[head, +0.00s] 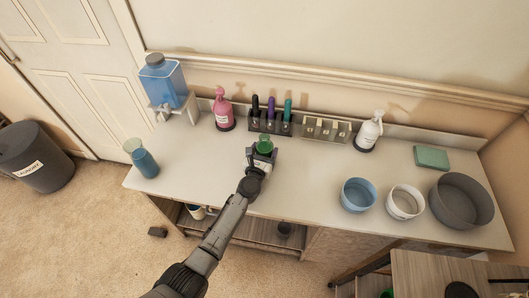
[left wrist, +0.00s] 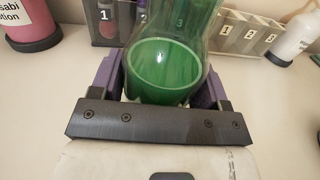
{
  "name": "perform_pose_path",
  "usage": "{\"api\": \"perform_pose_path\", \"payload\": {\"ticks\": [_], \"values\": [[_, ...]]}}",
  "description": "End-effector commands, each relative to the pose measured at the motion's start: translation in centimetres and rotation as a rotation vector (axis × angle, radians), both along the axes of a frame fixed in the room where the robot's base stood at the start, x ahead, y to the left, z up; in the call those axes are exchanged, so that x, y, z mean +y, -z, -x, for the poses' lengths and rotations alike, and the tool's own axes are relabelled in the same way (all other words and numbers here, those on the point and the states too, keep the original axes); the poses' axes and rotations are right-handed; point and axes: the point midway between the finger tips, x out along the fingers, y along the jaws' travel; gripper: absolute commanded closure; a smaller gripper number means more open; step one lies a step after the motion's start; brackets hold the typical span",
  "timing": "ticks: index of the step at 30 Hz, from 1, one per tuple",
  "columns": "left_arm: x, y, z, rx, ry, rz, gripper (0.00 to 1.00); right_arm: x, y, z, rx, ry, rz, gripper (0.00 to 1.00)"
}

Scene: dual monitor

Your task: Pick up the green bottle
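The green bottle (left wrist: 163,70) has clear upper walls and a solid green lower part. It fills the space between the two purple fingers of my left gripper (left wrist: 163,78) in the left wrist view. The fingers flank it closely, but I cannot tell if they press on it. In the head view the bottle (head: 264,145) shows as a small green patch just beyond my left gripper (head: 261,158), which hides most of it. Its base is hidden, so I cannot tell if it rests on the counter. My right gripper is not in view.
Behind the bottle stand a numbered dark rack (head: 270,124) and a beige divided box (head: 326,130). A pink pump bottle (head: 223,110) and white pump bottle (head: 369,132) flank them. A blue bottle (head: 144,162) stands left; a blue bowl (head: 358,194) stands right. Counter around the bottle is clear.

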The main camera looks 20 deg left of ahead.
Motion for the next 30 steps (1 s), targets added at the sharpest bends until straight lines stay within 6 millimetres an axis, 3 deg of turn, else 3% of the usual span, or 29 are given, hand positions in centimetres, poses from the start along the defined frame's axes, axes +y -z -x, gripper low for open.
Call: {"api": "perform_pose_path", "payload": {"ticks": [12, 20, 30], "values": [[0.0, -0.1, 0.0, -0.002, 0.000, 0.000, 0.69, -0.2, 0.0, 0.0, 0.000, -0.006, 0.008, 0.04], [0.0, -0.6, 0.0, -0.002, 0.000, 0.001, 0.69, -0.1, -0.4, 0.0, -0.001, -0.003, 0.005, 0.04], [-0.1, -5.7, 0.0, -0.003, -0.001, 0.004, 0.69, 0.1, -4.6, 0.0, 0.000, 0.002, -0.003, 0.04]]}}
